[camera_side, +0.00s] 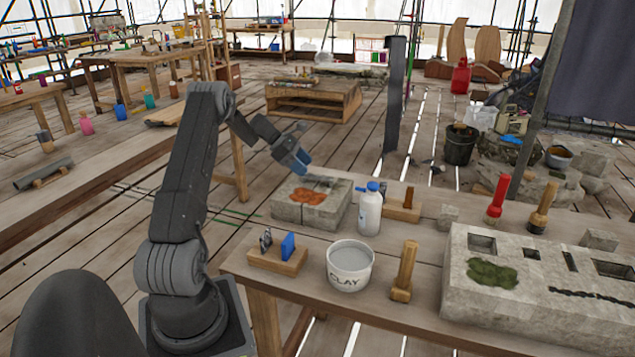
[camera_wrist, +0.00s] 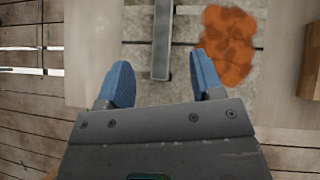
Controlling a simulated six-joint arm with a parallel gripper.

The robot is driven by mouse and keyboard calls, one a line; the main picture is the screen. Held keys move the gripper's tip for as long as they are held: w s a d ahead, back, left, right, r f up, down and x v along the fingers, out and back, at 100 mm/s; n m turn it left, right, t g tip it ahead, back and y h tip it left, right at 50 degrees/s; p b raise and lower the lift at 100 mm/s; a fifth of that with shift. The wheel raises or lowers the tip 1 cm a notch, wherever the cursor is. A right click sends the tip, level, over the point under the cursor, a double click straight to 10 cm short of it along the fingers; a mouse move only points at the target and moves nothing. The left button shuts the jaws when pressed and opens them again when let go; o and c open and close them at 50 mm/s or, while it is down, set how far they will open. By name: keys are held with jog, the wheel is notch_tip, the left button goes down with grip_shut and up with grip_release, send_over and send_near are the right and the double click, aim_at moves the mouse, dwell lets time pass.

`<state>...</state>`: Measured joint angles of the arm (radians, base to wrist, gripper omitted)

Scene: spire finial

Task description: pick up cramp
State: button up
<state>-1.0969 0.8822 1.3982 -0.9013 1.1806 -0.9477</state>
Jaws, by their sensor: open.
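The cramp, a grey metal bar (camera_wrist: 162,40), lies on top of a pale stone block (camera_wrist: 134,60) in the wrist view. In the side view it seems to be the dark strip (camera_side: 319,179) on the block (camera_side: 331,215). My gripper (camera_wrist: 163,82) is open, its two blue fingers apart, one to each side of the bar's line. The bar's near end reaches the gap between the fingertips in the picture. In the side view my gripper (camera_side: 297,158) hangs just above the block, tilted; nothing shows between its fingers. The exact height gap cannot be told.
An orange patch (camera_wrist: 228,45) lies on the block right of the cramp. A white bottle with blue cap (camera_side: 369,212) stands close to the block's right. A clay tub (camera_side: 349,267), a wooden holder (camera_side: 278,258) and a large carved stone (camera_side: 541,292) stand on the bench.

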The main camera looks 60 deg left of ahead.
aim_at(316, 176)
jog(key=shift+x, duration=2.5)
jog(key=shift+f, duration=0.1)
jog(key=shift+a, duration=0.1)
jog(key=c, duration=1)
